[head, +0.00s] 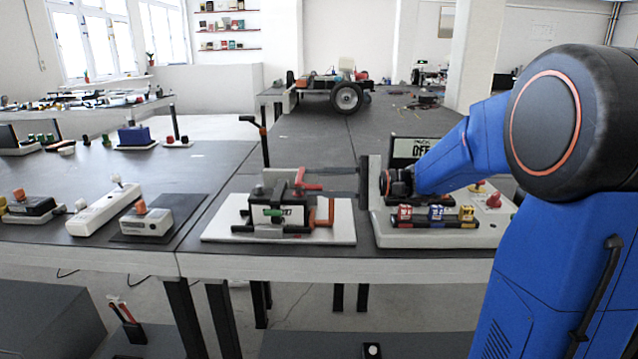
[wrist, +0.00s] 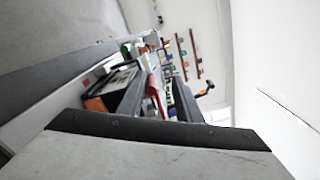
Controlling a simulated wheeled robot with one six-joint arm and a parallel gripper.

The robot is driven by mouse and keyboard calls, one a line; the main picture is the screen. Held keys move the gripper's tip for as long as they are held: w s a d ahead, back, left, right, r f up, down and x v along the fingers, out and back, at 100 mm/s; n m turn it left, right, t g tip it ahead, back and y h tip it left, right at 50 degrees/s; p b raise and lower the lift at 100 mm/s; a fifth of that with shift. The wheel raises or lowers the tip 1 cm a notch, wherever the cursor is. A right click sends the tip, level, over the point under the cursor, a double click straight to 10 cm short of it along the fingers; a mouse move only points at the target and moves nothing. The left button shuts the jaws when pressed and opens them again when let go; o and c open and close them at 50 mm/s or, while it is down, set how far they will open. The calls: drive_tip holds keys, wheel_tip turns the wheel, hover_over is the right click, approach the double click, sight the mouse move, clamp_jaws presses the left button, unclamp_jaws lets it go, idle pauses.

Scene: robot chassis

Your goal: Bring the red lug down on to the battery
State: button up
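The battery (head: 288,194) is a dark box on a white board at the middle of the near table. The red lug (head: 309,187) shows as a red piece at the battery's top right side. Whether it touches the battery top cannot be told. My gripper (head: 308,181) reaches in from the right, its two dark fingers apart, one above the other. Their tips are close to the red lug. In the wrist view, a red strip (wrist: 154,86) lies between the fingers with gaps beside it. The fingers hide part of the battery there.
A pale panel with coloured blocks (head: 437,215) and a display (head: 408,148) stands right. A power strip (head: 104,208) lies left.

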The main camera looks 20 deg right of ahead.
drive_tip(key=shift+r, duration=0.15)
wheel_tip(320, 180, up, 10)
idle(0.6)
